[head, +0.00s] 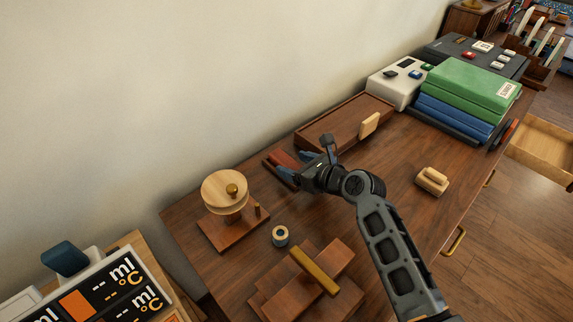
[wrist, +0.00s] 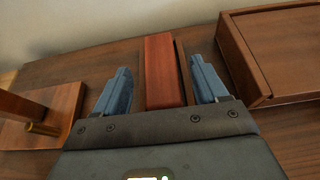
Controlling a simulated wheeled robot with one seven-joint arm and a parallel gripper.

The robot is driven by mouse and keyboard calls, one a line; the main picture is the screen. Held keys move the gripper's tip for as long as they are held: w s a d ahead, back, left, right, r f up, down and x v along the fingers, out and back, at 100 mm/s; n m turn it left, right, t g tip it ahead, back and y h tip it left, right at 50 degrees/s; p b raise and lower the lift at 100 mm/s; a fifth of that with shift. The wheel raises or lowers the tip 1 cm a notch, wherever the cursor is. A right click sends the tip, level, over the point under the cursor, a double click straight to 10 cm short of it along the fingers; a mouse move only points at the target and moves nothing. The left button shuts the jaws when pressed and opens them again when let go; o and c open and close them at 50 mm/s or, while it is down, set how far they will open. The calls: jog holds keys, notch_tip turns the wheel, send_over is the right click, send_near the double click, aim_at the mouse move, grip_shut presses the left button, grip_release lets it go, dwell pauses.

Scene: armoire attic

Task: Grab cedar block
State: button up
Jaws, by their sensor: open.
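A reddish-brown wooden block (wrist: 162,70), which looks like the cedar block, stands on the desk (head: 395,170) near the wall. In the head view the block (head: 284,158) is partly hidden by my gripper (head: 291,164). In the wrist view my gripper (wrist: 160,66) is open, with one blue finger on each side of the block. Gaps show between the fingers and the block. A thin dark wooden strip (wrist: 183,68) runs along the block's right side, also between the fingers. I cannot tell whether the strip is part of it.
A brown wooden tray or box (head: 338,125) lies close on the right, with a pale wooden piece (head: 369,125) at its edge. A round-topped wooden stand (head: 225,192) is on the left. A small ring (head: 280,236) and stacked boards (head: 325,262) are nearer.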

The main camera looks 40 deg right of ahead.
jog(key=shift+w+f, duration=0.25)
jog(key=shift+w, duration=0.45)
jog(key=shift+c, duration=0.3)
jog(key=c, duration=1)
jog(key=shift+r, duration=0.1)
